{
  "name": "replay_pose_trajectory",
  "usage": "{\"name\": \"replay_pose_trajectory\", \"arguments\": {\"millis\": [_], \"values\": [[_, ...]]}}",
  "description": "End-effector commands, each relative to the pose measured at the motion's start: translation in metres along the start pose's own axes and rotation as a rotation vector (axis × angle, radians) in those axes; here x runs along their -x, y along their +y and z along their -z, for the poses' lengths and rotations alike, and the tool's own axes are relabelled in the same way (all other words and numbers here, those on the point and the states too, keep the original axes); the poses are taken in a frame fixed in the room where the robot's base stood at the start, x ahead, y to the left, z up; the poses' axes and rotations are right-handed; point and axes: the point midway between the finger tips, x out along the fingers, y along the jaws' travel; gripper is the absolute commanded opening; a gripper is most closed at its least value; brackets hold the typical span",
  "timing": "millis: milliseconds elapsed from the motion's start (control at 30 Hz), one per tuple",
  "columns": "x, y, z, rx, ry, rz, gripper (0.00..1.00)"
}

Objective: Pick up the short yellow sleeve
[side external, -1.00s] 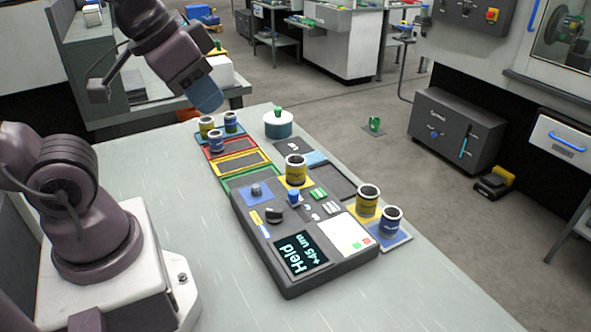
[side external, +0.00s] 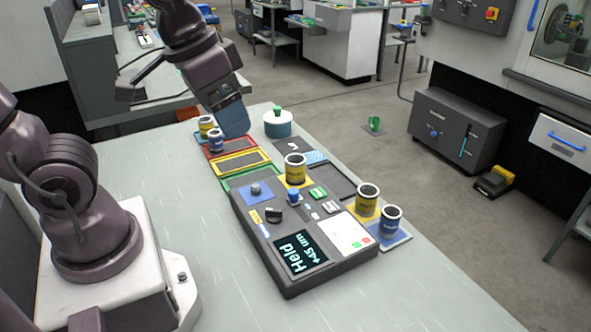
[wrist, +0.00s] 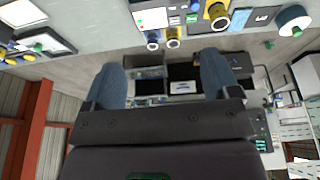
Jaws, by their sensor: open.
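Three yellow sleeves show in the side view. One (side external: 206,126) stands on the blue-framed tray at the back left, one (side external: 295,169) on the yellow pad of the grey console, and one (side external: 367,201) on a yellow pad at the right. I cannot tell surely which is the short one. My gripper (side external: 233,118) is above the back end of the trays, apart from the sleeves, and hides part of that area. In the wrist view my gripper (wrist: 160,80) is open with nothing between its fingers; yellow sleeves (wrist: 173,38) show beyond them.
A blue sleeve (side external: 216,141) stands by the red tray, another (side external: 391,219) at the right. A teal and white tub (side external: 278,124) with a green knob stands behind the trays. The grey console (side external: 290,235) has a lit screen. The bench front (side external: 420,295) is clear.

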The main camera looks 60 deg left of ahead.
Motion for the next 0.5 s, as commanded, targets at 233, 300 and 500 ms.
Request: {"name": "replay_pose_trajectory", "arguments": {"millis": [233,300,500], "values": [[-0.060,-0.026,0.049,0.260,-0.195,0.055,0.82],[-0.080,-0.036,0.062,0.368,-0.231,0.095,0.82],[-0.141,-0.071,0.093,0.710,-0.273,0.257,0.82]]}}
